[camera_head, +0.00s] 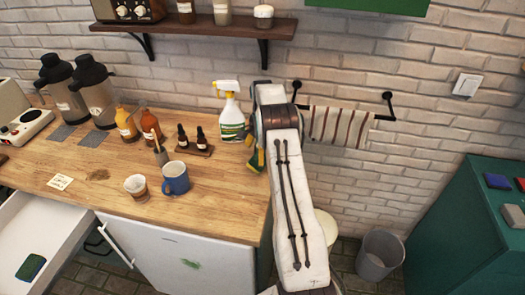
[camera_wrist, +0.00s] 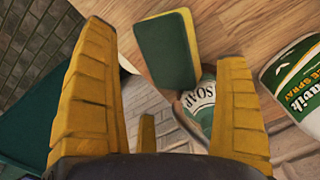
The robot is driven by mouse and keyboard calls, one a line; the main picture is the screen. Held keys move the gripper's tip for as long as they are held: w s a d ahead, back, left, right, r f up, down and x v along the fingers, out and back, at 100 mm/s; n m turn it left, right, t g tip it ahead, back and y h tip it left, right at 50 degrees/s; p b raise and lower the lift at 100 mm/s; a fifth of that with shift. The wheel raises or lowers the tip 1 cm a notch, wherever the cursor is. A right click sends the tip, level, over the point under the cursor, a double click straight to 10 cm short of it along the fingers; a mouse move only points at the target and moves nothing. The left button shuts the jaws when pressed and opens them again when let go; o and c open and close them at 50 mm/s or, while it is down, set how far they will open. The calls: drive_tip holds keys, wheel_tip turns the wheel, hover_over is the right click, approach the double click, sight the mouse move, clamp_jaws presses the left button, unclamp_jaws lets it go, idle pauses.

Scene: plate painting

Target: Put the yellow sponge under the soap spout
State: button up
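The sponge (camera_wrist: 165,52), with a dark green face and a yellow edge, shows past my fingers in the wrist view, over the wooden counter. A bottle labelled SOAP (camera_wrist: 199,108) is close behind it, and the sponge covers part of it; I cannot make out its spout. My gripper (camera_wrist: 166,42) is open, its yellow fingers well apart on either side of the sponge in the picture, with no clear contact. In the head view my arm hides most of this spot; a small yellow and green patch (camera_head: 256,161) shows beside it, either sponge or finger.
A spray bottle (camera_head: 230,112) stands left of my arm; it also shows in the wrist view (camera_wrist: 295,80). Two dropper bottles (camera_head: 192,139), a blue mug (camera_head: 175,177) and a cup (camera_head: 136,186) are on the counter. A towel rail (camera_head: 342,112) is on the wall.

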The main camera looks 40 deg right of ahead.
drive_tip(key=shift+o, duration=0.5)
drive_tip(key=shift+r+p, duration=0.55)
drive_tip(key=shift+r, duration=0.2)
drive_tip(key=s+a+r+n+t+b, duration=0.15)
drive_tip(key=a+r, duration=0.25)
drive_tip(key=r, duration=0.7)
drive_tip(key=a+r+n+p, duration=0.15)
drive_tip(key=a+r, duration=0.35)
drive_tip(key=r, duration=0.7)
drive_tip(key=s+a+r+n+t+b, duration=0.1)
drive_tip(key=s+a+r+n, duration=0.35)
drive_tip(key=s+a, duration=0.4)
drive_tip(key=s+a+f+n+t, duration=0.1)
drive_tip(key=s+a+f+n, duration=0.1)
drive_tip(key=s, duration=0.5)
drive_tip(key=s+a+f+n+t, duration=0.1)
drive_tip(key=s+a+f+n, duration=0.1)
drive_tip(key=s+a, duration=0.3)
drive_tip(key=s+a+f+n+t, duration=0.1)
drive_tip(key=s+a+f+n, duration=0.1)
drive_tip(key=s, duration=0.8)
drive_tip(key=shift+s+a+n, duration=0.25)
drive_tip(key=shift+a+n, duration=0.1)
drive_tip(key=shift+a, duration=0.45)
